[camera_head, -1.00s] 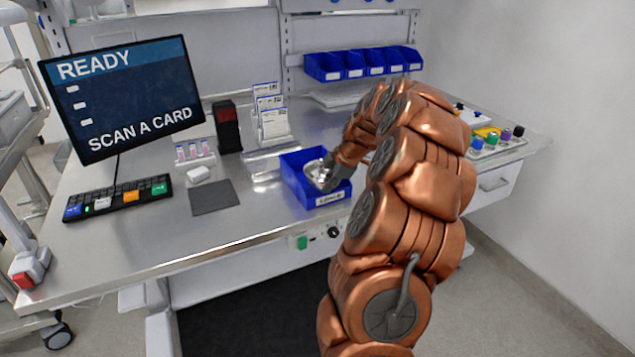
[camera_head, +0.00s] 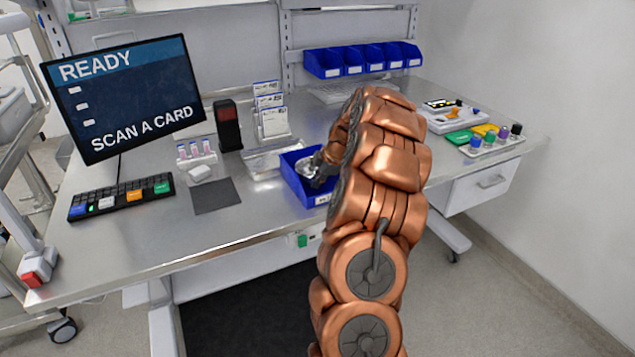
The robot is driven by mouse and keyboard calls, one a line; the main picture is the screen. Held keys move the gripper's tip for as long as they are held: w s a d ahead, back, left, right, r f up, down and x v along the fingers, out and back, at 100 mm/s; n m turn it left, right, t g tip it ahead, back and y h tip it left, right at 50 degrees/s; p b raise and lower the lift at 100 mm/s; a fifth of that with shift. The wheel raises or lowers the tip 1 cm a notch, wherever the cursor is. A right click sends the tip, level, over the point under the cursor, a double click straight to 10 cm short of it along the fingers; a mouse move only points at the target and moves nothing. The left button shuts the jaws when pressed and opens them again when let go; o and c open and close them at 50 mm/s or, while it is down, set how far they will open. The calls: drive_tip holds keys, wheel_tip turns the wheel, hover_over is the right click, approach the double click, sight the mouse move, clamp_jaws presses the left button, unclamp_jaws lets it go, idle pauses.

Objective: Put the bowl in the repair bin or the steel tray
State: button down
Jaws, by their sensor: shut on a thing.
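The blue repair bin (camera_head: 295,188) stands on the steel bench, right of the grey mat; its front label is partly covered by my arm. A shiny metal bowl (camera_head: 307,168) shows inside or just over the bin's opening. My gripper (camera_head: 318,178) reaches into the bin and is shut on the bowl; its fingertips are small and partly hidden. I cannot tell whether the bowl touches the bin floor. The steel tray (camera_head: 262,162) lies behind and left of the bin, below the card rack.
A monitor (camera_head: 125,98) reading "SCAN A CARD" and a keyboard (camera_head: 120,196) stand at the left. A card rack (camera_head: 271,118) and a black box (camera_head: 228,126) stand behind the bin. The grey mat (camera_head: 216,195) is bare. Coloured knobs (camera_head: 490,142) are at the right.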

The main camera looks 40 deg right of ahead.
drive_tip(key=shift+f, duration=0.7)
drive_tip(key=shift+f, duration=0.15)
drive_tip(key=c, duration=1.6)
unclamp_jaws()
drive_tip(key=shift+r, duration=0.25)
drive_tip(key=b+v, duration=0.4)
drive_tip(key=v, duration=0.7)
drive_tip(key=shift+s+r, duration=0.2)
drive_tip(key=shift+r, duration=0.1)
drive_tip(key=s+a+r+m+g+y, duration=0.1)
drive_tip(key=s+a+m+g, duration=0.15)
drive_tip(key=a, duration=1.35)
drive_tip(key=s+a+r+m+g+y, duration=0.1)
drive_tip(key=s+a, duration=0.2)
drive_tip(key=a, duration=1.2)
drive_tip(key=s+a+f+m+g+h, duration=0.1)
drive_tip(key=s+a+f+m, duration=0.1)
drive_tip(key=s, duration=0.6)
drive_tip(key=s+a+f+m+g, duration=0.1)
drive_tip(key=s+a+f+m, duration=0.1)
drive_tip(key=s+a, duration=0.3)
drive_tip(key=s+a+f+m+g+h, duration=0.1)
drive_tip(key=s+a+f+m, duration=0.2)
drive_tip(key=s, duration=0.9)
drive_tip(key=shift+s+a+g+h, duration=0.15)
drive_tip(key=shift+a+g+h, duration=0.2)
drive_tip(key=shift+a, duration=0.4)
